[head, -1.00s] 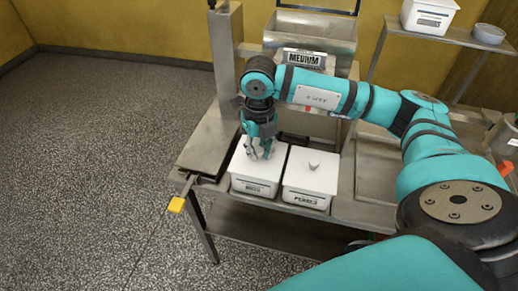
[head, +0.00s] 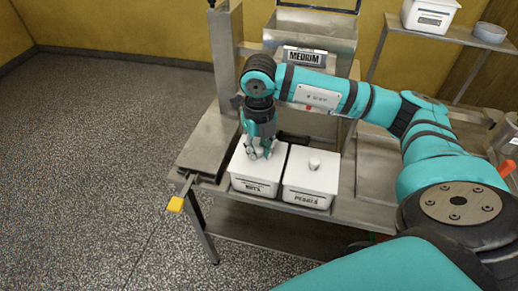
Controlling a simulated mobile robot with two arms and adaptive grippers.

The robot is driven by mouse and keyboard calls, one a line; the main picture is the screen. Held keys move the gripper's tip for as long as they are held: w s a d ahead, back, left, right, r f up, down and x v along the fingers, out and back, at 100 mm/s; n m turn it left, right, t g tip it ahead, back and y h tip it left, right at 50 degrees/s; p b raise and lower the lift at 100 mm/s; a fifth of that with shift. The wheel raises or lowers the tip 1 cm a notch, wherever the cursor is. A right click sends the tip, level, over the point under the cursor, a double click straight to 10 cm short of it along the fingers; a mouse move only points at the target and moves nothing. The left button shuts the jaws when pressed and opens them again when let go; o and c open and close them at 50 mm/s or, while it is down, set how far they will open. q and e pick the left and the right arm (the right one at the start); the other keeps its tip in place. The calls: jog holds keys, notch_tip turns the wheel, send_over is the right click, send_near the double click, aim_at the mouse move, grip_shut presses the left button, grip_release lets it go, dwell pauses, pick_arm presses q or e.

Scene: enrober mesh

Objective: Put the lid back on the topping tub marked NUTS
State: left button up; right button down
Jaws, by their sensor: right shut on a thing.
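The white tub marked NUTS (head: 254,188) stands at the front left of the steel table. Its white lid (head: 242,168) lies over the tub's top, and the picture does not show whether it is pressed fully down. My right gripper (head: 259,155) points down over the middle of this lid and is shut on it, apparently at the knob, which the fingers hide. My left gripper is not in view.
A second white tub marked PEARLS (head: 308,195) stands close on the right with its lid on. A machine with a MEDIUM sign (head: 304,57) stands behind. A yellow-ended handle (head: 176,204) sticks out at the table's left corner. A shelf (head: 455,36) holds another tub and a bowl.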

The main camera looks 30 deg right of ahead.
jog(key=c, duration=0.6)
grip_release()
jog(key=shift+c, duration=0.2)
jog(key=shift+r+p, duration=2.1)
jog(key=shift+r, duration=1.4)
grip_shut()
